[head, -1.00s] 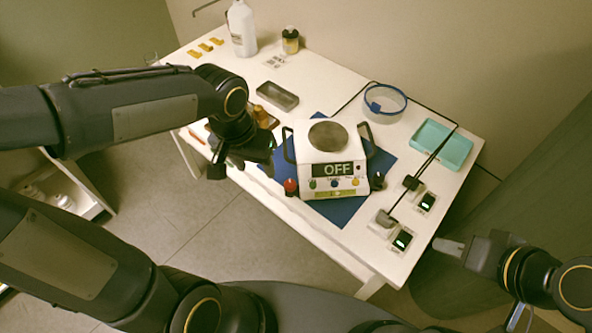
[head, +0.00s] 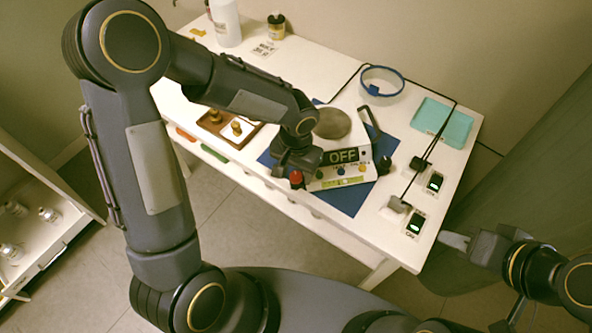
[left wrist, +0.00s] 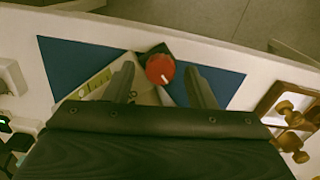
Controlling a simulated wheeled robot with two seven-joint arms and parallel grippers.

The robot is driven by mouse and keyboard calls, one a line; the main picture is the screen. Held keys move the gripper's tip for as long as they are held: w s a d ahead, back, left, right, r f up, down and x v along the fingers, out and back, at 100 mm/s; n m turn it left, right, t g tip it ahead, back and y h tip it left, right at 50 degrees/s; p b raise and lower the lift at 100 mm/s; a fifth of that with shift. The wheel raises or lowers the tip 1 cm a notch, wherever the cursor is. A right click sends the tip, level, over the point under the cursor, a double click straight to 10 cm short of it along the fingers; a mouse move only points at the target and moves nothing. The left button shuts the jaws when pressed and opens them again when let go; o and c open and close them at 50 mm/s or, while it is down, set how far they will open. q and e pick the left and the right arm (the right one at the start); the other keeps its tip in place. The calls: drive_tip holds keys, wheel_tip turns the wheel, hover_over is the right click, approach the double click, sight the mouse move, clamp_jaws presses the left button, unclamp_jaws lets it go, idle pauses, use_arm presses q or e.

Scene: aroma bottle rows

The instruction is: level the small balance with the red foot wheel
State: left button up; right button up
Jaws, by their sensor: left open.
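The small white balance (head: 352,176) stands on a blue mat (head: 349,202) on the white table, its display reading OFF. Its red foot wheel (head: 296,178) is at the front left corner. In the left wrist view the red wheel (left wrist: 160,69) with a white mark lies between and just beyond the two fingers. My left gripper (head: 294,168) is above this corner, open around the wheel's line and not closed on it; in the left wrist view the gripper (left wrist: 160,84) is also open. A black foot wheel (head: 384,165) is at the right corner. My right gripper (head: 452,241) is off the table's right edge.
A wooden tray with weights (head: 228,130) lies left of the balance. Black cables run there. Bottles (head: 276,25) stand at the back.

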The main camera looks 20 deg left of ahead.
use_arm(q)
drive_tip(key=shift+f, duration=0.2)
drive_tip(key=c, duration=1)
drive_tip(key=shift+m, duration=2.9)
drive_tip(key=o, duration=1)
